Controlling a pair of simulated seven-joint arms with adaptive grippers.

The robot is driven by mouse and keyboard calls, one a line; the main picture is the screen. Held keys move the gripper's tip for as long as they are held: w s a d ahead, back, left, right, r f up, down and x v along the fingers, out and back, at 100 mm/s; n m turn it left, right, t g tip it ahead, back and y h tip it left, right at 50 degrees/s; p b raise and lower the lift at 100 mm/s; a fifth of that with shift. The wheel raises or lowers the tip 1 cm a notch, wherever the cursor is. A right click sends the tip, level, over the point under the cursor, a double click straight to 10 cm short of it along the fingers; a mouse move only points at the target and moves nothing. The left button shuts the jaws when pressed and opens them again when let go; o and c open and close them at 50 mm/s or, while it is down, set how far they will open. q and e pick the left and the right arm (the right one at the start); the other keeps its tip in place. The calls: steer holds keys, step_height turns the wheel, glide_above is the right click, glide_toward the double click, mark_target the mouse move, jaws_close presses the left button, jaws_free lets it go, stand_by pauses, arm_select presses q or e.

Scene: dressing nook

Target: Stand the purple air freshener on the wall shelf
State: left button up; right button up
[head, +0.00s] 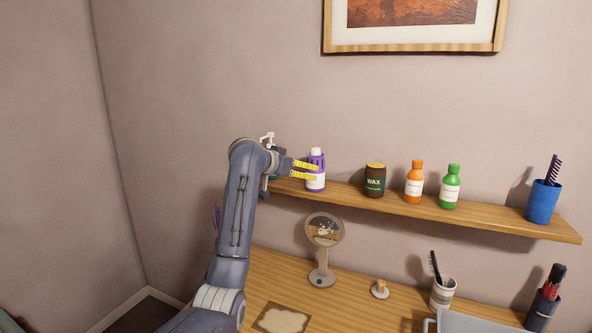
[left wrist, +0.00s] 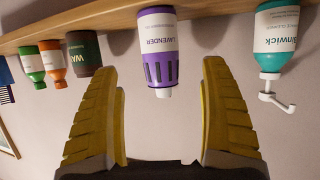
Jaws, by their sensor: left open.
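The purple air freshener (head: 316,181) with a white cap and white label stands upright on the wall shelf (head: 480,217), toward its left end. It also shows in the left wrist view (left wrist: 157,50), where the picture is upside down and its label reads "LAVENDER". My left gripper (head: 306,170) is open, with its yellow fingers pointing at the bottle from the left. In the left wrist view the fingers (left wrist: 158,85) are spread wide, with the bottle in line with the gap between them and clear space on both sides. My right gripper is not in view.
A teal pump bottle (left wrist: 277,40) stands on the shelf, mostly hidden by my gripper in the head view. A wax jar (head: 375,181), orange bottle (head: 414,183), green bottle (head: 449,188) and blue cup (head: 542,202) stand rightward. A mirror (head: 323,232) stands below.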

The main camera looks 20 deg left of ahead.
arm_select(q)
steer(key=shift+s+a+r, duration=0.2)
steer(key=shift+s+r, duration=0.05)
steer(key=shift+s, duration=0.3)
